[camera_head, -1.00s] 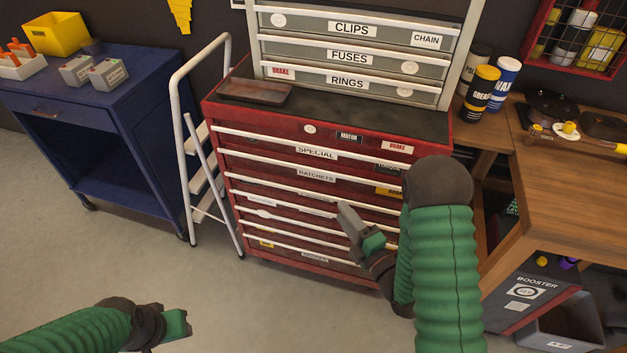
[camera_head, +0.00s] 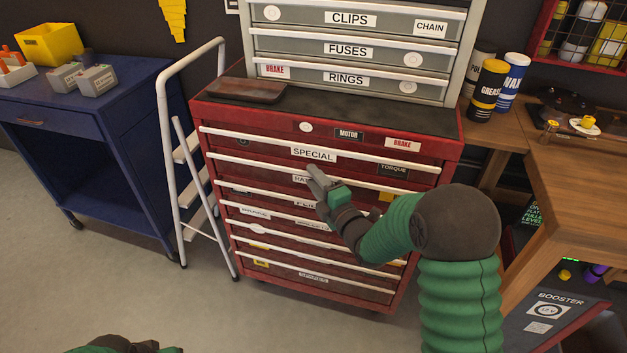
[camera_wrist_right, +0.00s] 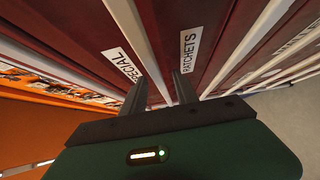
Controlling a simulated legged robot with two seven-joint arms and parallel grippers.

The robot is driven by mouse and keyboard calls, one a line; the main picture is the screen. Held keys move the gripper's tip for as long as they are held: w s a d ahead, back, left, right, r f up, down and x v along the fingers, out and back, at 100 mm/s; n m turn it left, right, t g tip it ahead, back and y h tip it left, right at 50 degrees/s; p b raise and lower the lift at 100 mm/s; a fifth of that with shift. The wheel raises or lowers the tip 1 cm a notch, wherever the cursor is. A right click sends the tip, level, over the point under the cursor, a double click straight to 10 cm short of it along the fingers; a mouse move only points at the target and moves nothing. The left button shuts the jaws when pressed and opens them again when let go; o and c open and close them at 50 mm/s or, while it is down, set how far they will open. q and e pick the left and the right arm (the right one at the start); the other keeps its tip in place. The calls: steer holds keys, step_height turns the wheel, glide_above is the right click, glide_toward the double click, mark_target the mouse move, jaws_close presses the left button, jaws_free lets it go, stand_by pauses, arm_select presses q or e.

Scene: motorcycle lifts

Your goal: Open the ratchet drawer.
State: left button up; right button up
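The red tool cabinet (camera_head: 225,122) has several drawers with long white bar handles. The ratchet drawer sits just below the SPECIAL drawer (camera_head: 313,155) and looks shut. Its label (camera_wrist_right: 188,50) reads RATCHETS in the right wrist view; my right gripper partly covers it in the head view. My right gripper (camera_head: 316,182) is at the front of this drawer. In the right wrist view its two fingers (camera_wrist_right: 160,92) are apart, with the white handle (camera_wrist_right: 146,50) running between them; contact cannot be told. My left gripper (camera_head: 165,349) is mostly cut off at the bottom edge.
A white step ladder (camera_head: 168,150) stands close to the cabinet's left side. A blue cart (camera_head: 125,110) is further left. A wooden workbench (camera_head: 570,190) stands at the right. The grey floor (camera_head: 130,290) in front of the cabinet is clear.

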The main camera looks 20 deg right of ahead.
steer(key=shift+w+a, duration=0.1)
steer(key=shift+w, duration=0.3)
jaws_close()
steer(key=shift+s+f, duration=0.1)
steer(key=shift+f, duration=0.05)
stand_by(1.0)
